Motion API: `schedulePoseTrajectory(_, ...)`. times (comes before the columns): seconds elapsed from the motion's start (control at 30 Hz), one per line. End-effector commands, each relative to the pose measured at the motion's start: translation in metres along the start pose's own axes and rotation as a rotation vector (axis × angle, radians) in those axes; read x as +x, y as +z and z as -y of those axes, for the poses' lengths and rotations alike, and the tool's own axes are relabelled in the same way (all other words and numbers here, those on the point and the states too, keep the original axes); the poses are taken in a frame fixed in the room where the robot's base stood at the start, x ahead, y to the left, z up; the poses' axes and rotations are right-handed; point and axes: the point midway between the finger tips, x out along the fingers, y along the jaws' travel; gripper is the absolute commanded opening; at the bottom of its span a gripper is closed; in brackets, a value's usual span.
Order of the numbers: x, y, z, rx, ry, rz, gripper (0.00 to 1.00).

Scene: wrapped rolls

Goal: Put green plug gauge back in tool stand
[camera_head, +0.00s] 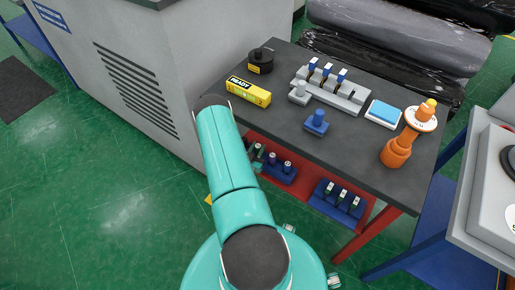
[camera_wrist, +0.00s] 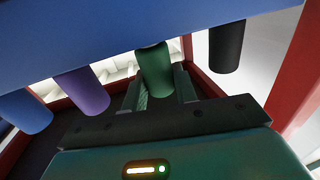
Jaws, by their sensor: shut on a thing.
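In the wrist view the green plug gauge (camera_wrist: 155,72) is held between the two fingers of my gripper (camera_wrist: 162,82), which is shut on it. The blue tool stand (camera_wrist: 150,28) crosses the top of this view. The gauge's far end meets the stand's edge there; I cannot tell whether it is seated. A blue gauge (camera_wrist: 25,112) and a purple gauge (camera_wrist: 82,92) are at left, a black one (camera_wrist: 226,46) at right. In the head view my gripper (camera_head: 257,166) is mostly hidden by my arm, beside the left blue stand (camera_head: 278,174) on the lower shelf.
A second blue stand (camera_head: 336,204) with several gauges is at the right of the red lower shelf. The dark tabletop (camera_head: 290,118) overhangs the shelf and holds a yellow box (camera_head: 248,91), a grey rack (camera_head: 335,92) and an orange tool (camera_head: 397,152). Red frame posts (camera_wrist: 298,75) are close by.

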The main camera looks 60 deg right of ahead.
Motion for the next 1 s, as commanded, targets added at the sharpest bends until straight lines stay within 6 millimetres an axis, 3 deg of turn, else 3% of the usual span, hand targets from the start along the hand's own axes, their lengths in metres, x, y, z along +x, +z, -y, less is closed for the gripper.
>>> schedulePoseTrajectory(0.17, 0.0, 0.0, 0.0, 0.0, 0.0, -0.001, 0.08)
schedulePoseTrajectory(0.2, 0.0, 0.0, 0.0, 0.0, 0.0, -0.001, 0.3)
schedulePoseTrajectory(0.33, 0.0, 0.0, 0.0, 0.0, 0.0, 0.0, 0.54)
schedulePoseTrajectory(0.67, -0.002, 0.0, 0.0, 0.0, 0.0, 0.001, 0.54)
schedulePoseTrajectory(1.0, -0.026, 0.0, 0.001, 0.0, -0.001, 0.001, 0.54)
